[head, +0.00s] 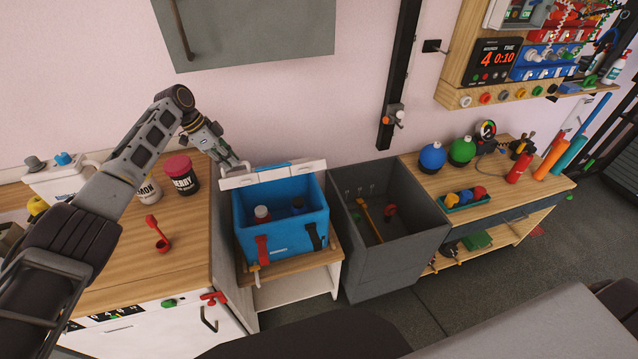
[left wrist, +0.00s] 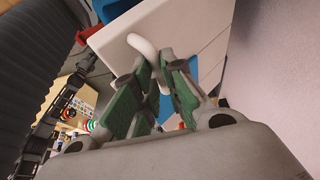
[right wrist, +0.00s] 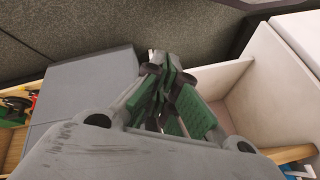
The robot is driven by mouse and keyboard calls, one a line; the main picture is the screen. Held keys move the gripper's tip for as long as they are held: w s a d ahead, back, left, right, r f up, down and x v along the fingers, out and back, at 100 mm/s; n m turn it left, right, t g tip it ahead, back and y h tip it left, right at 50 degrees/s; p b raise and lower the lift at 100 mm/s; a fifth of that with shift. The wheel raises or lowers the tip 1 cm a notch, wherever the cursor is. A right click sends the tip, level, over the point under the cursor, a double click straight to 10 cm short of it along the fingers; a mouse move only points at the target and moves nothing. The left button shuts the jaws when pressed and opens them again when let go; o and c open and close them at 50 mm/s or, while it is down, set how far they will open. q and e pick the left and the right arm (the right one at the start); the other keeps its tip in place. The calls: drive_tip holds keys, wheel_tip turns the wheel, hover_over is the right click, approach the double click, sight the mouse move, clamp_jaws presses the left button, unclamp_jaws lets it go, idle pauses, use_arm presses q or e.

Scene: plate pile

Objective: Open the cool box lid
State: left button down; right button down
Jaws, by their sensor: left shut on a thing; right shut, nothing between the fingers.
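The blue cool box (head: 280,238) stands on a low wooden stand, its top uncovered. Its white and blue lid (head: 290,175) is raised along the back edge, near the wall. My left gripper (head: 240,166) is at the lid's left end. In the left wrist view, the left gripper (left wrist: 155,88) is shut on a white curved handle (left wrist: 142,44) on the lid's white face. My right gripper (right wrist: 172,95) is shut and empty in the right wrist view; the head view does not show it.
A wooden counter (head: 150,262) with jars and a red scoop (head: 157,235) stands left of the box. A grey open bin (head: 398,262) stands close on its right. A workbench (head: 425,180) with coloured flasks is farther right. The pink wall is close behind the lid.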

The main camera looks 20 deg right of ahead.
use_arm(q)
drive_tip(key=shift+a+f, duration=0.2)
drive_tip(key=shift+f, duration=0.15)
use_arm(e)
drive_tip(key=w+a+r+m+t, duration=0.2)
drive_tip(key=w+r+m+t, duration=0.6)
drive_tip(key=w+r+m, duration=1.05)
drive_tip(key=w+a+r+m+t, duration=0.1)
drive_tip(key=w+r+m+t, duration=0.1)
drive_tip(key=r, duration=0.7)
drive_tip(key=w+a+r+m+t, duration=0.1)
drive_tip(key=w+r+m+t, duration=0.1)
drive_tip(key=r+m, duration=0.4)
drive_tip(key=w+a+r+m+t+h, duration=0.1)
drive_tip(key=w+r+m, duration=0.3)
drive_tip(key=r, duration=1)
drive_tip(key=shift+w+t, duration=0.35)
drive_tip(key=shift+t, duration=0.05)
drive_tip(key=shift+w+a+r, duration=0.1)
drive_tip(key=shift+w, duration=0.05)
drive_tip(key=w+r, duration=0.4)
drive_tip(key=w, duration=0.8)
drive_tip(key=shift+r, duration=0.3)
